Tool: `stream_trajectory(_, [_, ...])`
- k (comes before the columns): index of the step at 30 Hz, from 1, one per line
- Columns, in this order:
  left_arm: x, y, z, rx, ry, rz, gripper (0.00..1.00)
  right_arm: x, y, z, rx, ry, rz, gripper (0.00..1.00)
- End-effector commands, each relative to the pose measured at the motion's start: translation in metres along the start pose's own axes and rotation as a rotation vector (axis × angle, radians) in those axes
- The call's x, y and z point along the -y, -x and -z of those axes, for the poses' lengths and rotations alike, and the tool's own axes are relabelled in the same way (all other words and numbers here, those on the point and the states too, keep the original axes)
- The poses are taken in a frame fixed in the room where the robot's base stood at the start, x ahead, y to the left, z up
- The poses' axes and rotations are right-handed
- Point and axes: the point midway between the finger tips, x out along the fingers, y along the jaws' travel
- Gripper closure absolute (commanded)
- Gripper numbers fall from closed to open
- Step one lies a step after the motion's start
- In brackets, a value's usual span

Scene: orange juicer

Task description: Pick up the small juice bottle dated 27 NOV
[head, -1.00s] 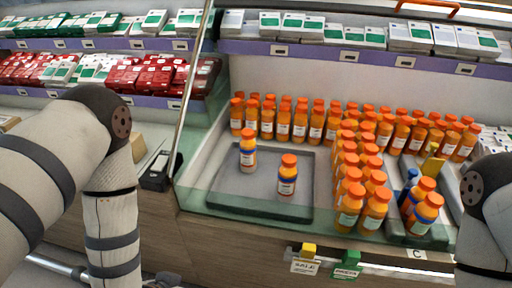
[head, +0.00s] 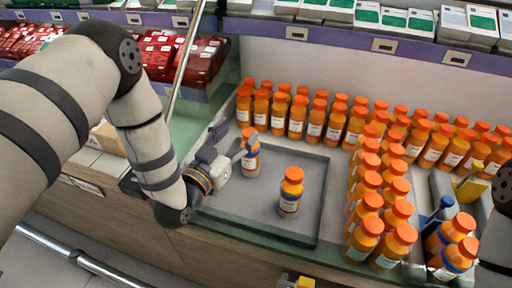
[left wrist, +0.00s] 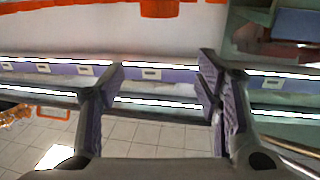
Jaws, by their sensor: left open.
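Two small orange juice bottles stand upright on a grey tray (head: 298,235) in the head view, the left bottle (head: 250,162) farther back and the right bottle (head: 290,195) nearer the front. The dates are too small to read, so I cannot tell which says 27 NOV. My left gripper (head: 232,147) is open beside the left bottle, on its left, with a finger close to or overlapping it; contact is unclear. In the left wrist view the fingers (left wrist: 160,78) are spread with no bottle visible between them.
Rows of orange bottles (head: 330,125) stand behind the tray, and more (head: 365,205) line its right side. Blue-banded bottles (head: 450,236) stand at the far right. The counter has a glass front edge. Boxes fill the shelves behind.

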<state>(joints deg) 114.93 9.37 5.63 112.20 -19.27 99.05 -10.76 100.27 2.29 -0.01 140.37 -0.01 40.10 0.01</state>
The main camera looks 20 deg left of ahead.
Motion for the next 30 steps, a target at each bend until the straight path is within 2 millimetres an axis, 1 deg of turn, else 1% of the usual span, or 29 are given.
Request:
stream_trajectory(1, [-0.001, 0.002, -0.028, 0.020, 0.004, 0.000, 0.42, 0.000, -0.011, -0.007, 0.033, 0.000, -0.001, 0.60])
stream_trajectory(3, [-0.001, 0.003, -0.046, 0.019, 0.003, 0.000, 0.42, -0.001, -0.017, -0.011, 0.049, 0.001, -0.002, 0.60])
stream_trajectory(6, [-0.001, 0.002, -0.062, 0.015, 0.002, 0.000, 0.42, -0.001, -0.022, -0.013, 0.063, 0.001, -0.003, 0.60])
stream_trajectory(8, [-0.001, -0.007, -0.056, 0.006, 0.001, -0.001, 0.42, -0.001, -0.021, -0.013, 0.060, 0.001, -0.003, 0.60])
stream_trajectory(11, [-0.001, -0.020, -0.055, 0.005, 0.002, -0.001, 0.42, -0.001, -0.022, -0.013, 0.062, 0.001, -0.003, 0.60])
stream_trajectory(15, [-0.001, -0.051, -0.056, 0.006, 0.001, 0.000, 0.42, -0.001, -0.028, -0.016, 0.076, 0.002, -0.004, 0.60])
stream_trajectory(18, [-0.001, -0.067, -0.056, 0.007, 0.001, 0.000, 0.42, -0.001, -0.030, -0.018, 0.083, 0.002, -0.004, 0.60])
stream_trajectory(21, [0.000, -0.074, -0.055, 0.007, 0.002, 0.000, 0.42, -0.001, -0.031, -0.018, 0.085, 0.002, -0.004, 0.60])
stream_trajectory(26, [0.000, -0.074, -0.054, 0.007, 0.002, 0.000, 0.42, -0.001, -0.030, -0.018, 0.083, 0.002, -0.004, 0.60])
stream_trajectory(27, [0.000, -0.074, -0.054, 0.007, 0.002, 0.000, 0.46, -0.001, -0.030, -0.017, 0.083, 0.002, -0.004, 0.60])
stream_trajectory(29, [0.000, -0.074, -0.053, 0.007, 0.002, 0.000, 0.60, -0.001, -0.030, -0.017, 0.083, 0.002, -0.004, 0.60])
stream_trajectory(30, [0.000, -0.074, -0.054, 0.007, 0.002, 0.000, 0.69, -0.001, -0.030, -0.017, 0.083, 0.002, -0.004, 0.60])
